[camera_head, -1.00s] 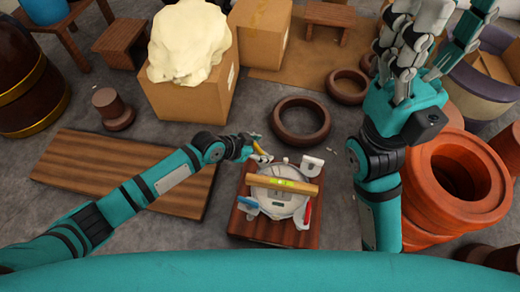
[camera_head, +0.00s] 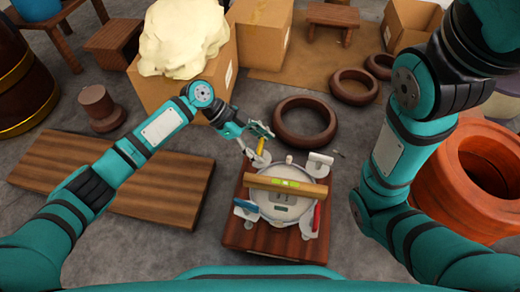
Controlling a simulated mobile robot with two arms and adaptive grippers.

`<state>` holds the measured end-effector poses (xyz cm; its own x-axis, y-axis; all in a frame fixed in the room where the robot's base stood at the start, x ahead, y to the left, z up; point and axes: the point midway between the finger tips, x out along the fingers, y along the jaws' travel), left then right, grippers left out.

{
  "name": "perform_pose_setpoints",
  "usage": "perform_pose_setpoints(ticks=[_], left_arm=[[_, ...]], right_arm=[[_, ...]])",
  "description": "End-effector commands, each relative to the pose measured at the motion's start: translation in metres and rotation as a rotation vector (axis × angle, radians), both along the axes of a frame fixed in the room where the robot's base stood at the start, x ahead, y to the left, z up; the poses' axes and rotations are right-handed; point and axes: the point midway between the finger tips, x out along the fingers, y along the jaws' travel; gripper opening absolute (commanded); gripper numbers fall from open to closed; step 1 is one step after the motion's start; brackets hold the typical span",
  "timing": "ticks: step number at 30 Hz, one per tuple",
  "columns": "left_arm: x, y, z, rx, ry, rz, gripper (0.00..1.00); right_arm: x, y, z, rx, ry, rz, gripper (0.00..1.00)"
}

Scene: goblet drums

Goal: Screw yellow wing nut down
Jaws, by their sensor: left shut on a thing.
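My left gripper (camera_head: 260,131) is at the far left corner of the drum assembly, shut on a small, slender yellow piece. This piece, apparently the yellow wing nut (camera_head: 261,145), stands above a grey bracket (camera_head: 258,158) at the drum's edge. Its threads and lower end are too small to make out. The pale round drum head (camera_head: 282,212) lies on a wooden board (camera_head: 262,236). A yellow level (camera_head: 270,184) with a green vial lies across the drum head. My right arm rises at the right, and its gripper is out of the picture.
Red-handled (camera_head: 316,217) and blue-handled (camera_head: 246,204) items lie at the drum's sides. A dark ring (camera_head: 305,122) lies behind the board. Orange rings (camera_head: 480,175) stand at right. A wooden plank (camera_head: 150,188) lies on the floor at left.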

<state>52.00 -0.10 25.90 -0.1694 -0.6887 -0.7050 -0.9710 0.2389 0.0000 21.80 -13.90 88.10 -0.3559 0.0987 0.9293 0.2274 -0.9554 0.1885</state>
Motion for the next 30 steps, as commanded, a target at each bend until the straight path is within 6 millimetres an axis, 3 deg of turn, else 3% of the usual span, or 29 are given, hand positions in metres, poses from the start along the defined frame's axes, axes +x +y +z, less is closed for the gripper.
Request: perform_pose_setpoints(ticks=[9, 26, 27, 30], left_arm=[[0.0007, 0.0018, -0.0013, 0.005, 0.001, -0.122, 0.3], [0.0005, 0.0028, -0.0013, 0.008, 0.0, -0.147, 0.3], [0.0005, 0.0028, -0.0013, 0.009, 0.001, -0.146, 0.68], [0.0003, 0.0022, -0.001, 0.007, 0.001, -0.147, 0.81]], right_arm=[[-0.0026, 0.0001, -0.0102, 0.0, -0.007, 0.0, 0.52], [-0.0029, 0.0002, -0.0114, -0.001, -0.009, 0.0, 0.52], [-0.0029, 0.0002, -0.0114, -0.001, -0.009, 0.0, 0.52], [-0.0029, 0.0003, -0.0115, -0.001, -0.009, 0.0, 0.52]])
